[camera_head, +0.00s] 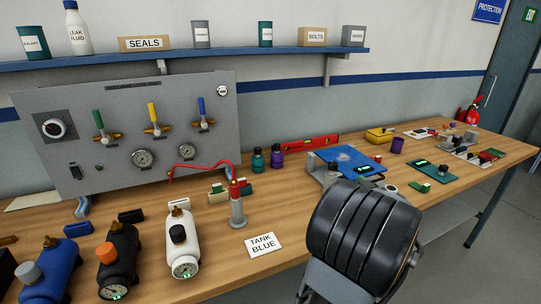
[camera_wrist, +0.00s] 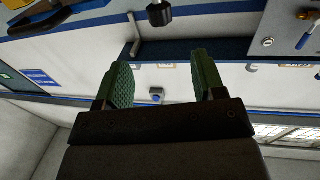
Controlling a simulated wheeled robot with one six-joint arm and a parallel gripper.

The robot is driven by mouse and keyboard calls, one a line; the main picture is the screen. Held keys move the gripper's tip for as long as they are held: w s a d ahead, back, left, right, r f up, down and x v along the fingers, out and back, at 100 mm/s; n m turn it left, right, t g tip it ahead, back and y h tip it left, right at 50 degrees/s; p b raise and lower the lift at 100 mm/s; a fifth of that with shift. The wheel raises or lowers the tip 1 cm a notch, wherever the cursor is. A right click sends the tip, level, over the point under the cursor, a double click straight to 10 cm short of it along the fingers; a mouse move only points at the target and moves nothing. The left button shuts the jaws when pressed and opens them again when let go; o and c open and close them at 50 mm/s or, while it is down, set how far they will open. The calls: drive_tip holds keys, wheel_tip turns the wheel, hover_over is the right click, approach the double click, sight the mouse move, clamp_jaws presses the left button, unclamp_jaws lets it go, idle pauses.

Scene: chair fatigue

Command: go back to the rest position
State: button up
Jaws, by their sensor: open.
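My gripper (camera_wrist: 160,88) shows in the wrist view with its two green-padded fingers spread apart and nothing between them. In that view the room appears upside down, with the shelf and wall beyond the fingers. In the head view my black arm joint covers the front right of the workbench (camera_head: 215,280), and my fingers cannot be made out there.
A grey valve panel (camera_head: 100,165) stands at the back left. Blue (camera_head: 68,270), black (camera_head: 118,258) and white (camera_head: 183,245) tanks line the front left, near a "TANK BLUE" card (camera_head: 263,245). A shelf (camera_head: 200,57) runs above.

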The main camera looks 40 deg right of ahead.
drive_tip(key=w+a+r+g+p, duration=0.25)
drive_tip(key=w+a, duration=0.35)
drive_tip(key=w, duration=0.4)
drive_tip(key=w+a+g+y+p, duration=0.15)
drive_tip(key=w+a+g, duration=0.3)
drive_tip(key=a, duration=0.95)
drive_tip(key=s+a+f+n+g+y, duration=0.1)
drive_tip(key=s+a+n+y, duration=0.1)
drive_tip(key=a, duration=0.6)
drive_tip(key=s+a+f+n+g+y+p, duration=0.1)
drive_tip(key=s+a+n+g+y, duration=0.1)
drive_tip(key=a, duration=0.6)
drive_tip(key=s+a+f+n+g+y, duration=0.2)
drive_tip(key=s+a, duration=0.3)
drive_tip(key=a, duration=0.3)
drive_tip(key=shift+s+y, duration=0.15)
drive_tip(key=shift+y, duration=0.6)
drive_tip(key=shift+c, duration=0.4)
